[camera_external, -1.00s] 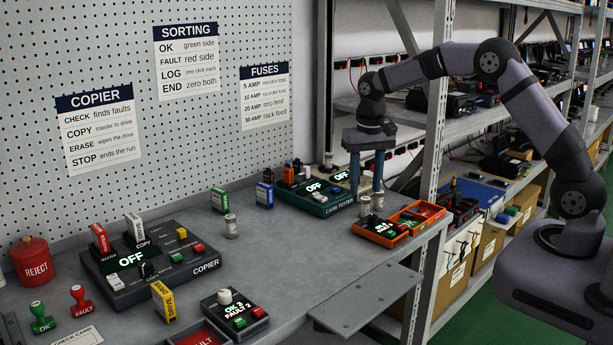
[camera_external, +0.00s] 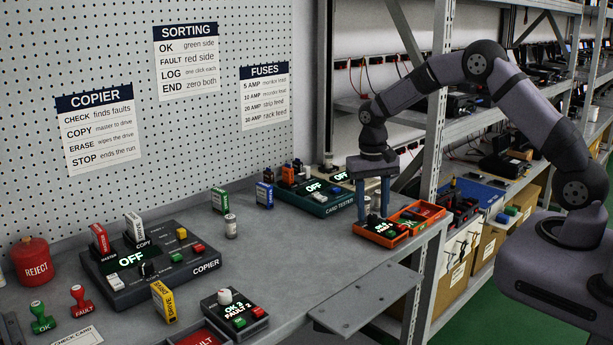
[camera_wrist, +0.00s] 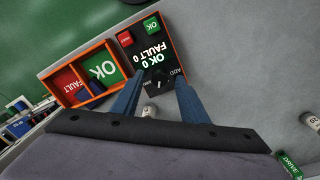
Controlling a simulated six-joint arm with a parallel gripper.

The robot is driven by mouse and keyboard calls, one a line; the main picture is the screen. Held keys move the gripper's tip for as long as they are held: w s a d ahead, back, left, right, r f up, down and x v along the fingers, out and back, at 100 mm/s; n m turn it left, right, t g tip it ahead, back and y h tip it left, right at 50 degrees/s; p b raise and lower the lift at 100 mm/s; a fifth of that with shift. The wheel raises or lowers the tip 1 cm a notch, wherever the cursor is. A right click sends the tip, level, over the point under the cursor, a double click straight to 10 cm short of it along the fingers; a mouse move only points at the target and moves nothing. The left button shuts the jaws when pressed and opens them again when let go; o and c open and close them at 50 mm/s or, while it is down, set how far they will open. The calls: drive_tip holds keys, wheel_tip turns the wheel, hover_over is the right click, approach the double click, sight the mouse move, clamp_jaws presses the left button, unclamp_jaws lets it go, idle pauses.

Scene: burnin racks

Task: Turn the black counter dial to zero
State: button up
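The counter unit with an orange frame (camera_wrist: 174,54) is near the table's right end. Its lit display (camera_wrist: 152,55) appears to read OK 0 and FAULT 0. The black counter dial (camera_wrist: 160,84) is on this unit, beside the lettering ADD. It shows between my fingertips in the wrist view; the fingers hide it in the external view. My gripper (camera_wrist: 160,80) is open, with one finger on each side of the dial. In the external view my gripper (camera_external: 374,212) points down over the orange unit. I cannot tell whether the fingers touch the dial.
Green and red bins (camera_wrist: 98,68) adjoin the counter. A white cylinder (camera_wrist: 149,112) stands behind the dial, close to my fingers. Another counter (camera_external: 235,312) with a white knob is at the front, near the copier (camera_external: 190,268). The card tester (camera_external: 336,206) is behind.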

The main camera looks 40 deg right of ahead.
sight(371, 216)
drive_tip(key=shift+f, duration=0.35)
drive_tip(key=shift+c, duration=0.6)
clamp_jaws()
drive_tip(key=shift+n, duration=0.7)
drive_tip(key=shift+o, duration=0.6)
unclamp_jaws()
drive_tip(key=shift+r, duration=0.15)
drive_tip(key=shift+w+a+r+b, duration=0.1)
drive_tip(key=shift+r+b, duration=0.4)
drive_tip(key=shift+r, duration=1.3)
drive_tip(key=shift+a+r+b, duration=0.1)
drive_tip(key=shift+r+b, duration=0.4)
drive_tip(key=shift+r, duration=1.3)
